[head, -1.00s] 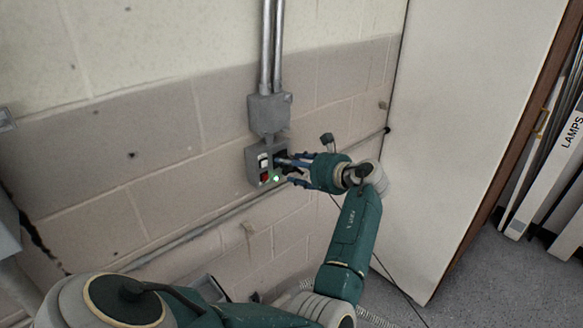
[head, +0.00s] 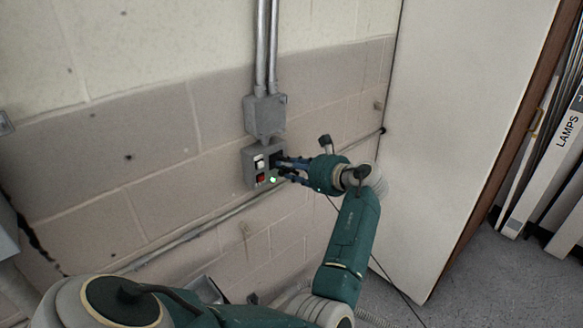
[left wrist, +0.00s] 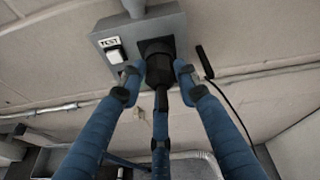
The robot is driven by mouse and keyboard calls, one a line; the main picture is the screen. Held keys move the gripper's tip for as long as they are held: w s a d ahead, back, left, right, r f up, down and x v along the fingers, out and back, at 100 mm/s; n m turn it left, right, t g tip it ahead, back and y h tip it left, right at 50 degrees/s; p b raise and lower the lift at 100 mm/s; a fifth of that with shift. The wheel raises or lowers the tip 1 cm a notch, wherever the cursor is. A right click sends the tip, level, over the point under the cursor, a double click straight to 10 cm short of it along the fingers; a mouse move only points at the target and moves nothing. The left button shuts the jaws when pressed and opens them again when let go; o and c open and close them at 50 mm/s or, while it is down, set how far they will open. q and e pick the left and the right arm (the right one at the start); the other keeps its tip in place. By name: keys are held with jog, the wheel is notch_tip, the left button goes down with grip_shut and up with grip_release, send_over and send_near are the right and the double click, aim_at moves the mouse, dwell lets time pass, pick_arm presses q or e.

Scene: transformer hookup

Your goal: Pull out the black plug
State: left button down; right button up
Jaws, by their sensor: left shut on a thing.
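The black plug (left wrist: 158,68) sits at the right part of the grey wall box (left wrist: 107,38) in the left wrist view. I cannot tell whether it is fully seated. In the head view the plug is mostly hidden by my fingers at the box (head: 250,168). My left gripper (head: 281,168) is shut on the plug. In the left wrist view the blue fingers of the gripper (left wrist: 160,82) press on its two sides, with a third finger below. My right gripper is not in view.
The box carries a white switch (head: 259,162), a red button (head: 260,179) and a lit green lamp (head: 273,180). A conduit (head: 190,232) runs along the wall below. A thin black piece with a cord (left wrist: 205,62) hangs right of the box. A pale panel (head: 450,110) stands at right.

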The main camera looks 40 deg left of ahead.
aim_at(297, 172)
pick_arm(q)
jog(key=shift+d+r+p, duration=0.15)
jog(key=shift+d+p, duration=0.05)
jog(key=shift+p, duration=0.1)
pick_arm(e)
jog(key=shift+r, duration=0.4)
pick_arm(q)
jog(key=shift+d+p, duration=0.3)
jog(key=shift+d, duration=0.7)
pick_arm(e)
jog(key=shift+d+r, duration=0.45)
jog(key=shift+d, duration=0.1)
pick_arm(q)
jog(key=shift+s+d+p, duration=0.1)
jog(key=shift+d+p, duration=0.25)
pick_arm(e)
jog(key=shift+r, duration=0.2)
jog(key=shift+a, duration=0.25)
pick_arm(q)
jog(key=shift+d, duration=0.2)
jog(key=shift+s+d+p, duration=0.1)
jog(key=shift+d+p, duration=0.5)
jog(key=shift+d, duration=0.45)
jog(key=shift+s+d+p, duration=0.15)
jog(key=shift+d+p, duration=0.2)
jog(key=shift+d, duration=0.9)
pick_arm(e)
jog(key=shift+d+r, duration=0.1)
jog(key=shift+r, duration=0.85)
